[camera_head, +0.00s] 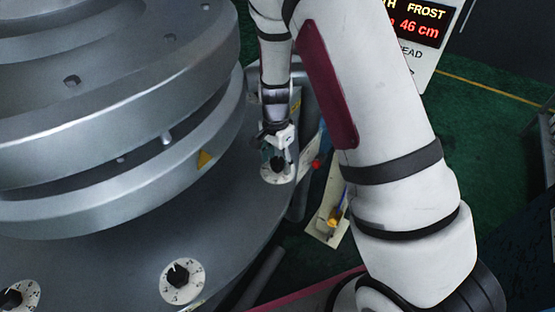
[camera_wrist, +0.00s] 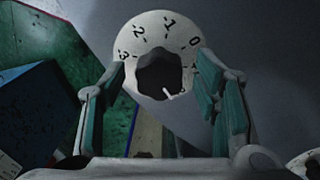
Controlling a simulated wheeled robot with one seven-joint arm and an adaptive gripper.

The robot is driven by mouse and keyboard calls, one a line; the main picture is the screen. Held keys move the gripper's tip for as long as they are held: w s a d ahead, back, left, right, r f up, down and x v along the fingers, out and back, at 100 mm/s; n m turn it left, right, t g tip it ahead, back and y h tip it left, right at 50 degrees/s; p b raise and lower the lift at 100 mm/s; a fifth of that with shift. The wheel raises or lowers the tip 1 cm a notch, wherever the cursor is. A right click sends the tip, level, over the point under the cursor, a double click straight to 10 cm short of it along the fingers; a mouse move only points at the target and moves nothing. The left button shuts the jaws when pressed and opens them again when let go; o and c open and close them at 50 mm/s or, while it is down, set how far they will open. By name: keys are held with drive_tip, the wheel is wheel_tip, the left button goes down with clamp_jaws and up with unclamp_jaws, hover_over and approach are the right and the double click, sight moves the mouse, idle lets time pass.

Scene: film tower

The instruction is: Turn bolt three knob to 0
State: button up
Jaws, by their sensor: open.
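A round white dial (camera_head: 269,177) with a black knob sits on the grey flange, below my gripper (camera_head: 279,140) in the head view. In the wrist view the dial (camera_wrist: 152,32) shows the marks 3, 2, 1 and 0 along its upper edge, with 0 at the upper right. The dark knob (camera_wrist: 158,70) has a short white line at its lower edge, not toward the 0. My gripper (camera_wrist: 162,78) is open, with one green-padded finger on each side of the knob. Contact with the knob cannot be told. No bolt number is readable.
Two similar dials stand along the flange rim, one at the lower middle (camera_head: 182,281) and one at the lower left (camera_head: 18,296). The large stepped metal body (camera_head: 110,170) rises to the left. A lit sign (camera_head: 418,25) reads "46 cm". Green floor (camera_head: 475,110) lies to the right.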

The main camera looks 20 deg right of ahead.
drive_tip(key=c, duration=1.1)
drive_tip(key=shift+c, duration=0.2)
drive_tip(key=shift+n, duration=0.5)
drive_tip(key=n, duration=0.3)
drive_tip(key=shift+n, duration=0.4)
drive_tip(key=n, duration=0.4)
drive_tip(key=shift+n, duration=0.3)
drive_tip(key=n, duration=0.4)
drive_tip(key=shift+s+n+t, duration=0.1)
drive_tip(key=shift+n+t, duration=0.2)
drive_tip(key=shift+n, duration=1.8)
